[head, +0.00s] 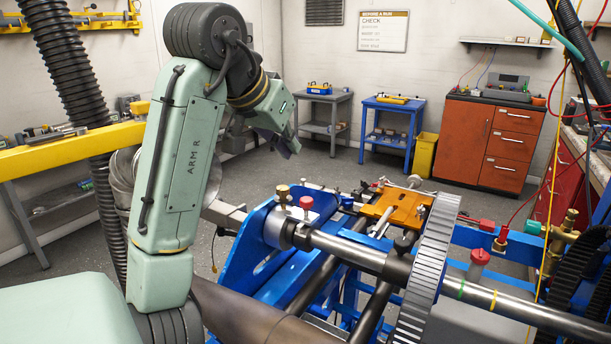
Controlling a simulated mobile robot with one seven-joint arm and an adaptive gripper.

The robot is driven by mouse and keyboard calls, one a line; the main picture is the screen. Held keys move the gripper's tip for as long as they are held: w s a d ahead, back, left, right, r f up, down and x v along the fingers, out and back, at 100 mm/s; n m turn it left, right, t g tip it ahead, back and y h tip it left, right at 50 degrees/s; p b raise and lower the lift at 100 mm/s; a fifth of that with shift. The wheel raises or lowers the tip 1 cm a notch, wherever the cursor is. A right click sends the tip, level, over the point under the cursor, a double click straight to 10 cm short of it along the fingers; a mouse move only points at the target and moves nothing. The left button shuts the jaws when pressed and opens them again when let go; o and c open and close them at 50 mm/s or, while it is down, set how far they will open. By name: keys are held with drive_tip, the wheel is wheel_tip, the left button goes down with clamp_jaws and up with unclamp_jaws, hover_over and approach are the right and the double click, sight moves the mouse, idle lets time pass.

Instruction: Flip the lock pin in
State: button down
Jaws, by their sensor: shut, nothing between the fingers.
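My green arm reaches up on the left, and my gripper (288,150) hangs from its end, pointing down to the right. It is shut and empty, in the air above and behind the blue test stand (254,240). A red-topped pin (306,205) and a brass-topped pin (283,193) stand upright on the grey shaft housing at the top of the stand. Which of them is the lock pin I cannot tell. My gripper is clear of both. The lower ends of both pins are hidden in the housing.
A steel shaft (345,249) runs right from the housing to a large toothed wheel (428,265). An orange plate (398,207) lies behind it. A yellow rail (75,146) and black hose stand left. A red cabinet (492,140) and open floor are behind.

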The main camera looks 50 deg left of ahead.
drive_tip(key=x, duration=0.7)
drive_tip(key=b, duration=0.3)
hover_over(308, 201)
wheel_tip(308, 201, down, 5)
drive_tip(key=shift+r, duration=0.2)
drive_tip(key=shift+f+b, duration=0.75)
drive_tip(key=shift+b, duration=0.1)
wheel_tip(308, 201, down, 2)
drive_tip(key=shift+s+f+b, duration=0.1)
drive_tip(key=shift+b, duration=0.5)
drive_tip(key=shift+s, duration=0.1)
drive_tip(key=shift+r, duration=0.25)
